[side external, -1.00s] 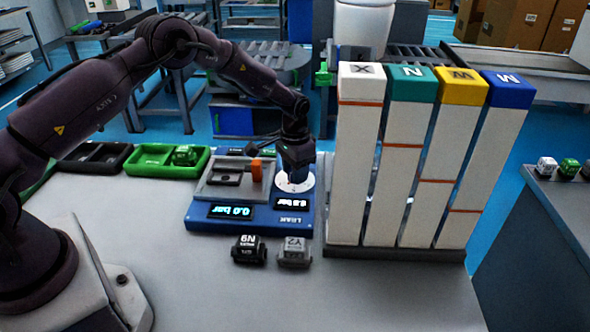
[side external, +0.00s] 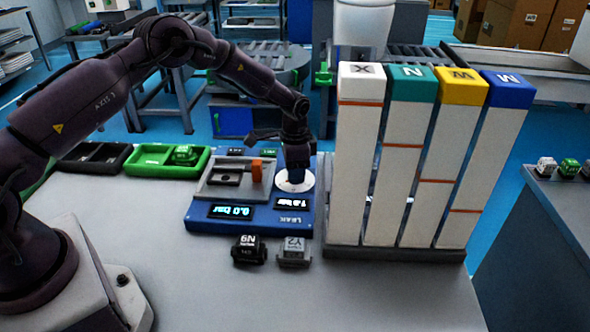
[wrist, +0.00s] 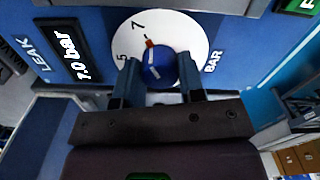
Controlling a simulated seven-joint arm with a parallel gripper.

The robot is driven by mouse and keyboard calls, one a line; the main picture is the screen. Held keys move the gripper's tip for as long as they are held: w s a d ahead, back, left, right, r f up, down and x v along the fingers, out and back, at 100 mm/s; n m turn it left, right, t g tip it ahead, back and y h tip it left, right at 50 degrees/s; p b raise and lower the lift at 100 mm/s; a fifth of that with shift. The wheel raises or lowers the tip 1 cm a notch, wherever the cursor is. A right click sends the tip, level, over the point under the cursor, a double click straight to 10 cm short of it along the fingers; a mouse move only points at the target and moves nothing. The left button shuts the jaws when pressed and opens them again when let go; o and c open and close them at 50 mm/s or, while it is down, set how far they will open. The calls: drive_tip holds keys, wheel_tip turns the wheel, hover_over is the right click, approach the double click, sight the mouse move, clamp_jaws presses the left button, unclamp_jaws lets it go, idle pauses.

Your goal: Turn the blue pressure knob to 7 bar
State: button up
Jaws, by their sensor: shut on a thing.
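The blue pressure knob (wrist: 158,68) sits in the middle of a white round dial (wrist: 190,32) on the blue test unit. My gripper (wrist: 159,80) is shut on the knob, one finger on each side. The knob's red pointer mark points toward the printed 7 on the dial, and a 5 is printed to its left. The pressure display (wrist: 64,51) beside the dial reads 7.0 bar. In the side view my gripper (side external: 296,176) points down over the white dial (side external: 308,182) and hides the knob.
A second display (side external: 231,211) on the blue unit (side external: 205,228) reads 0.0 bar. An orange-handled clamp (side external: 256,172) stands left of the dial. Tall white columns (side external: 405,190) with coloured tops stand close on the right. Two small blocks (side external: 250,250) lie in front.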

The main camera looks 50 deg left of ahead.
drive_tip(key=o, duration=0.9)
drive_tip(key=shift+r, duration=0.1)
wheel_tip(320, 180, up, 13)
drive_tip(key=shift+f, duration=0.1)
drive_tip(key=s+d+r+n+t, duration=0.1)
drive_tip(key=s+r+n+t, duration=0.1)
drive_tip(key=s+r, duration=0.4)
drive_tip(key=s+d+r+n+t, duration=0.1)
drive_tip(key=s+r, duration=0.5)
drive_tip(key=s, duration=0.9)
drive_tip(key=s+d+r+n+t, duration=0.2)
drive_tip(key=s+r, duration=0.4)
drive_tip(key=s, duration=0.5)
drive_tip(key=shift+s+d+n+t, duration=0.35)
drive_tip(key=shift+d+n, duration=0.15)
drive_tip(key=shift+n, duration=0.1)
